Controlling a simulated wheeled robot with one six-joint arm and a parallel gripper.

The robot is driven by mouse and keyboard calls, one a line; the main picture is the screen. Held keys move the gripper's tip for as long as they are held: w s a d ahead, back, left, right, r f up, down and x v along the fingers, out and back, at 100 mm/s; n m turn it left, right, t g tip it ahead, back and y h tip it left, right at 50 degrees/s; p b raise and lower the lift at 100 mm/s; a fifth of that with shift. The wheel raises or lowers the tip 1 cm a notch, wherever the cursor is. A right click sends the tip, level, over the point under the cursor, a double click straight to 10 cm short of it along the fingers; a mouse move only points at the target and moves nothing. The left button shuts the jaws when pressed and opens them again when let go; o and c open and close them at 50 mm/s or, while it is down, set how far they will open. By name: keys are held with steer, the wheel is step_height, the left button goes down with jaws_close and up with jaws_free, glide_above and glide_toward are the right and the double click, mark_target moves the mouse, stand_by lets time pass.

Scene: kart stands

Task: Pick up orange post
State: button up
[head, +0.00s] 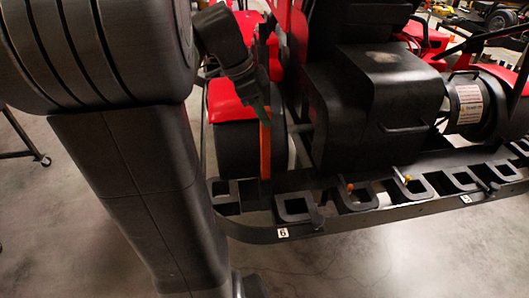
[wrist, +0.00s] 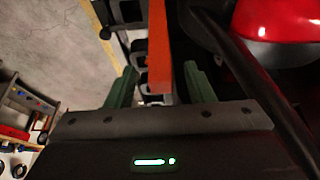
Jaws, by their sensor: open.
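The orange post (head: 265,150) stands upright beside the kart's black rear tyre in the head view, its lower end near the black rack. In the wrist view the orange post (wrist: 159,45) runs from the top edge down between my two green fingers. My gripper (head: 262,104) is at the post's upper part in the head view. My gripper (wrist: 160,70) is open, with a finger on each side of the post and gaps visible. The post's top end is partly hidden by my gripper in the head view.
A red and black kart (head: 375,95) stands close behind and right of the post. The black slotted rack (head: 350,212) with number tags runs along the front. A dark bar (wrist: 265,85) and red bodywork (wrist: 280,20) lie close to the right finger. Concrete floor (head: 330,265) is clear in front.

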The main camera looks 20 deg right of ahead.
mark_target(265, 133)
steer(key=shift+x, duration=2)
steer(key=shift+d, duration=0.1)
jaws_close()
steer(key=shift+r, duration=0.1)
